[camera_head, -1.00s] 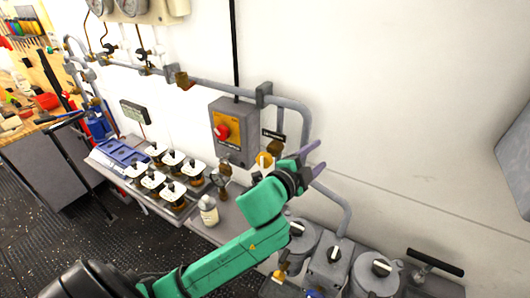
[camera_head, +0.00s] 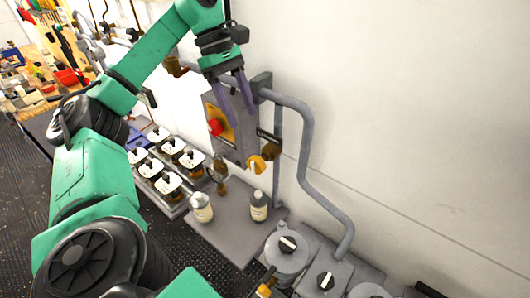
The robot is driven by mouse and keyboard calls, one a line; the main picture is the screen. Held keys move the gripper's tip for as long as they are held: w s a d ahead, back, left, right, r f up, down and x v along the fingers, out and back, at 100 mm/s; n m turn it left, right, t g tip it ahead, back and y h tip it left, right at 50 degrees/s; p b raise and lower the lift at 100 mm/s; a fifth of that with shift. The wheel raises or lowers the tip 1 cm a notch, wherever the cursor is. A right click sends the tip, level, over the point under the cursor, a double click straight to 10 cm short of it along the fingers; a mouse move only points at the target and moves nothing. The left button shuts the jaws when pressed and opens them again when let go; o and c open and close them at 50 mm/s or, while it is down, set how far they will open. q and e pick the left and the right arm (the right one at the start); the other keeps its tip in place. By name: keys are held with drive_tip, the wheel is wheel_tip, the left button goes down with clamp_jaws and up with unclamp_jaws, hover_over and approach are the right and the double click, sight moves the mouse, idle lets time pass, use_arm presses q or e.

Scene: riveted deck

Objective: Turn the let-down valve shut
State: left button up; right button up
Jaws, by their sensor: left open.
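A yellow valve handle (camera_head: 258,163) sits on the pipework by the wall, just below a small dark label (camera_head: 269,136) that is too small to read; it looks like the let-down valve. A grey vertical pipe (camera_head: 277,185) runs beside it. My left gripper (camera_head: 238,95) is open and empty, its two purple fingers pointing down. It is above and left of the yellow handle, apart from it, and overlaps the grey control box in the picture. How far the handle is turned is unclear. My right gripper is not in view.
A grey box with a red knob (camera_head: 215,127) is on the wall. Two white-labelled bottles (camera_head: 202,208) (camera_head: 259,206) stand on the grey shelf (camera_head: 238,232). Several white-topped jars (camera_head: 172,147) are left. Round units with black knobs (camera_head: 288,243) stand below. A bent grey pipe (camera_head: 307,140) is right.

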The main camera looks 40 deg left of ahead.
sight(255, 157)
use_arm(q)
drive_tip(key=d+f+b, duration=0.1)
drive_tip(key=f+b, duration=0.1)
drive_tip(key=s+f+b, duration=0.1)
drive_tip(key=f+b, duration=0.2)
drive_tip(key=s+d+f+b, duration=0.1)
drive_tip(key=f+b, duration=0.1)
drive_tip(key=shift+s+d+f, duration=0.15)
drive_tip(key=shift+d+f, duration=0.2)
drive_tip(key=d+f, duration=0.1)
drive_tip(key=f, duration=0.1)
drive_tip(key=w+d+f, duration=0.1)
drive_tip(key=shift+w+f, duration=0.2)
drive_tip(key=shift+f, duration=0.15)
drive_tip(key=shift+d+f, duration=0.15)
drive_tip(key=shift+f, duration=0.15)
drive_tip(key=shift+s, duration=0.15)
drive_tip(key=shift+s+f, duration=0.1)
drive_tip(key=shift+s, duration=0.05)
drive_tip(key=c, duration=0.9)
clamp_jaws()
